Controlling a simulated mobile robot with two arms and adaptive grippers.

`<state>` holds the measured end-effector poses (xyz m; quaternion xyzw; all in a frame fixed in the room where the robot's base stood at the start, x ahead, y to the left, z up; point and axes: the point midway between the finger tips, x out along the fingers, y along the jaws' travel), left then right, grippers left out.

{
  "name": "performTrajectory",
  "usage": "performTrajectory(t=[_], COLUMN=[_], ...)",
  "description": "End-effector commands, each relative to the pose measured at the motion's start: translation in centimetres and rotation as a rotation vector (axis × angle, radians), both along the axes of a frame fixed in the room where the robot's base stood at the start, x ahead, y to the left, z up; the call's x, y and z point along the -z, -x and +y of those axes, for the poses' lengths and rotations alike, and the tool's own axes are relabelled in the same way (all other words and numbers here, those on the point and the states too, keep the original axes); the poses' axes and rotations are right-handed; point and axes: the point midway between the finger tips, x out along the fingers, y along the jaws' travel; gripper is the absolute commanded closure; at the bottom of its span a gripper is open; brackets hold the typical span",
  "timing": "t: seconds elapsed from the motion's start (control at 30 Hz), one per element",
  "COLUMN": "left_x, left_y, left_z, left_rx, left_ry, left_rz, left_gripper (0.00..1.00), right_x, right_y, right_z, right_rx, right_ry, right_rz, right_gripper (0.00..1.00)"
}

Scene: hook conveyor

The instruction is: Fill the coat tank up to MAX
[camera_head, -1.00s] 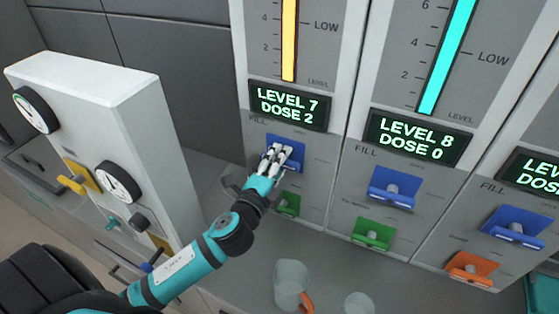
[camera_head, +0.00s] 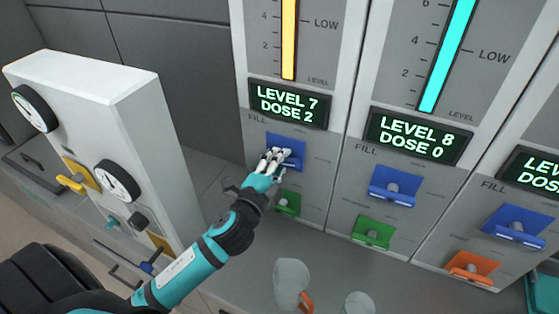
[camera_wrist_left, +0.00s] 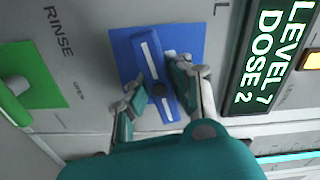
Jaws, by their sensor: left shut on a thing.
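The leftmost tank panel has a blue FILL handle (camera_head: 291,149) under a display (camera_head: 288,104) reading LEVEL 7, DOSE 2. Above the display is a gauge with a yellow column (camera_head: 289,40). My left gripper (camera_head: 277,157) is at this blue handle and partly covers it. In the left wrist view, the gripper's fingers (camera_wrist_left: 160,88) are shut on the handle's raised blue bar (camera_wrist_left: 152,62), one finger on each side. I cannot read a tank name or a MAX mark in these views. My right gripper is not in view.
A green handle (camera_head: 288,203), labelled RINSE in the wrist view, sits just below. The neighbouring panel has a blue handle (camera_head: 394,187) and reads LEVEL 8, DOSE 0. A clear mug (camera_head: 291,281) and another clear vessel (camera_head: 358,304) stand below. A gauge cabinet (camera_head: 140,150) stands left.

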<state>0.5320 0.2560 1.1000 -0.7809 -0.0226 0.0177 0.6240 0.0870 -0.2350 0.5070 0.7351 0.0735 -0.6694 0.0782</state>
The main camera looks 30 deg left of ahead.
Motion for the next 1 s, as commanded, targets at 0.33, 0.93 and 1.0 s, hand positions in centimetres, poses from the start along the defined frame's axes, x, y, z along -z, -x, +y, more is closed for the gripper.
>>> performTrajectory(t=[0.33,0.93,1.0], left_x=[0.15,0.23,0.23], left_y=[0.05,0.04,0.04], left_z=[-0.01,-0.01,-0.01], left_rx=[-0.002,-0.001,-0.001], left_ry=[0.253,0.415,0.415], left_rz=[-0.011,-0.019,-0.019], left_gripper=[1.0,1.0,1.0], right_x=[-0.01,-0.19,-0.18], right_y=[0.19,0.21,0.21], right_z=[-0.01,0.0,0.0], right_rx=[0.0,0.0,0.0], right_ry=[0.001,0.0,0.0], right_rz=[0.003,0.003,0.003], right_gripper=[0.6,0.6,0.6])
